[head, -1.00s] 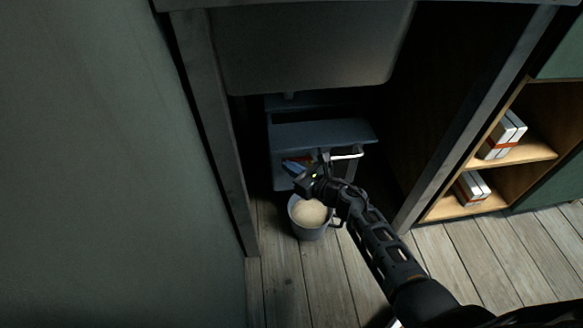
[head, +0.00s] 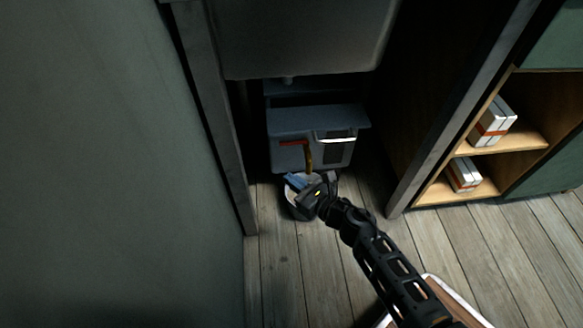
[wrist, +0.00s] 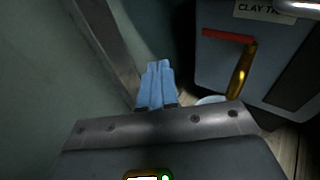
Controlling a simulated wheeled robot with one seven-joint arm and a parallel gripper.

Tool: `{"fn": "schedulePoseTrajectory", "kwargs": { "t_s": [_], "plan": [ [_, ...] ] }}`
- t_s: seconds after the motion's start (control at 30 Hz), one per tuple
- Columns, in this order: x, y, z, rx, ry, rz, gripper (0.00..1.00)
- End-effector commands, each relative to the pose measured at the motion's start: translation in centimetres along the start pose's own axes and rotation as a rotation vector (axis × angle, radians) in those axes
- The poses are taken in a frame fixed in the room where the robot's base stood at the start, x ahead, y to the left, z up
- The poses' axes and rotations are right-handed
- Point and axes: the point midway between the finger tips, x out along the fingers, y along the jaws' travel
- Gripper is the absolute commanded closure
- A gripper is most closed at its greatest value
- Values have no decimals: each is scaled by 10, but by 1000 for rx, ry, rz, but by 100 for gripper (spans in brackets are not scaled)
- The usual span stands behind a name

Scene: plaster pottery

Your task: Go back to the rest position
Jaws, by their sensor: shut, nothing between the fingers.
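My gripper (head: 294,181) is in front of the lower face of the grey-blue box under the sink and over the bucket in the head view. Its two blue fingers (wrist: 155,85) lie together in the wrist view, shut with nothing between them. The bucket (head: 297,213) stands on the floor, mostly hidden by my gripper. A pale bit of its rim (wrist: 210,100) shows beside the fingers in the wrist view.
The grey-blue box (head: 284,125) has a brass lever (head: 309,156) hanging down and a red bar. The sink (head: 300,40) overhangs it. A green wall (head: 110,160) and post stand left. Shelves (head: 500,145) with white boxes stand right. Open plank floor (head: 350,275) lies in front.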

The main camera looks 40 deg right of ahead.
Motion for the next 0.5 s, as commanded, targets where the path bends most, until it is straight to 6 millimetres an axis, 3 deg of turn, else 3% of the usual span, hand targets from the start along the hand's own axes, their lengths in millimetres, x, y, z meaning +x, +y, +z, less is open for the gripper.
{"fn": "schedulePoseTrajectory", "kwargs": {
  "t_s": [0.5],
  "plan": [
    [-19,13,0,62,-5,-1,100]
  ]
}}
